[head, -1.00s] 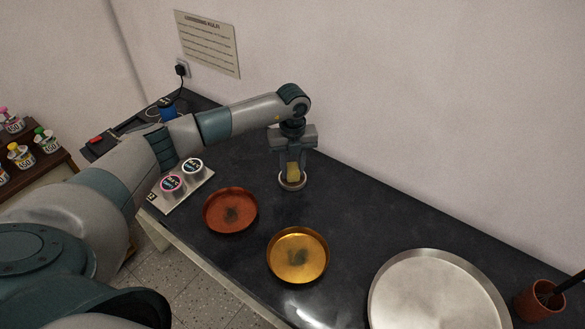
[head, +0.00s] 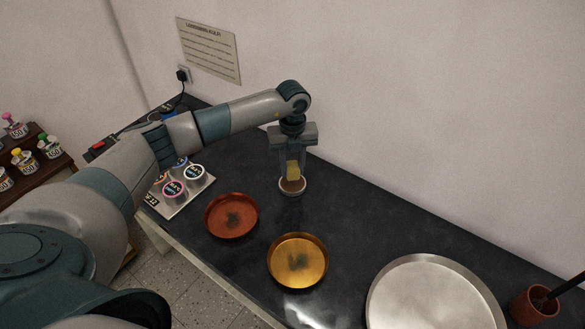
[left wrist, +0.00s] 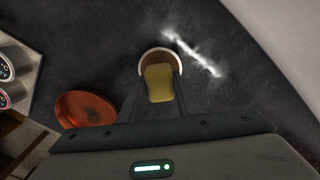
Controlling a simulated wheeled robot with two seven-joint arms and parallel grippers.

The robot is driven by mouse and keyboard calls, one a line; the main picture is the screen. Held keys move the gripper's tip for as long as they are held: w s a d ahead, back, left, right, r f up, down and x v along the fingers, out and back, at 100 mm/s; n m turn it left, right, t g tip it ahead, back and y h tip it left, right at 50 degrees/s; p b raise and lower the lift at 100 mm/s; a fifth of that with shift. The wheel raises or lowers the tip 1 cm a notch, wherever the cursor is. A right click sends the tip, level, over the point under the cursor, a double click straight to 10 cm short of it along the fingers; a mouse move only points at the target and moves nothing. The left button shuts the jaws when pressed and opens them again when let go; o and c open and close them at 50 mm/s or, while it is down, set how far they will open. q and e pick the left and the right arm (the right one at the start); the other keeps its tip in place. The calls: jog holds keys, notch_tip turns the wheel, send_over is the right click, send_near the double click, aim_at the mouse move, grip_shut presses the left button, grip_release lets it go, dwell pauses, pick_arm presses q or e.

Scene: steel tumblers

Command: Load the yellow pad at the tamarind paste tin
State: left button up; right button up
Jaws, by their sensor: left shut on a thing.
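My left gripper (head: 292,168) points down and is shut on the yellow pad (head: 293,171). The pad is upright between the fingers, directly over the small round tin (head: 292,191) with a pale rim and brown content, taken as the tamarind paste tin. The pad's lower end is at or just above the brown content; I cannot tell whether it touches. In the left wrist view the pad (left wrist: 158,83) covers part of the tin (left wrist: 160,52). My right gripper is not in view.
A red-brown dish (head: 231,216) and a golden dish (head: 298,260) stand in front of the tin, each with a dark mark. A large steel tray (head: 432,300) and a brown cup (head: 533,304) are at the right. A rack of labelled tins (head: 187,196) is left. Dark counter is free around the tin.

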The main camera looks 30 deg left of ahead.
aim_at(293, 165)
pick_arm(q)
jog(key=shift+r+p, duration=0.85)
jog(key=shift+r, duration=0.9)
jog(key=s+d+r+n+b, duration=0.1)
jog(key=s+d+r+n, duration=0.2)
jog(key=s+n, duration=0.3)
jog(key=s+d+r+n+b, duration=0.1)
jog(key=s+d+r+n, duration=0.2)
jog(key=n, duration=1)
jog(key=s+d+r+n+b, duration=0.2)
jog(key=s+d+n, duration=0.3)
jog(key=s+n, duration=0.4)
jog(key=shift+s+r+n, duration=0.3)
jog(key=shift+s+r, duration=0.25)
jog(key=shift+r, duration=0.2)
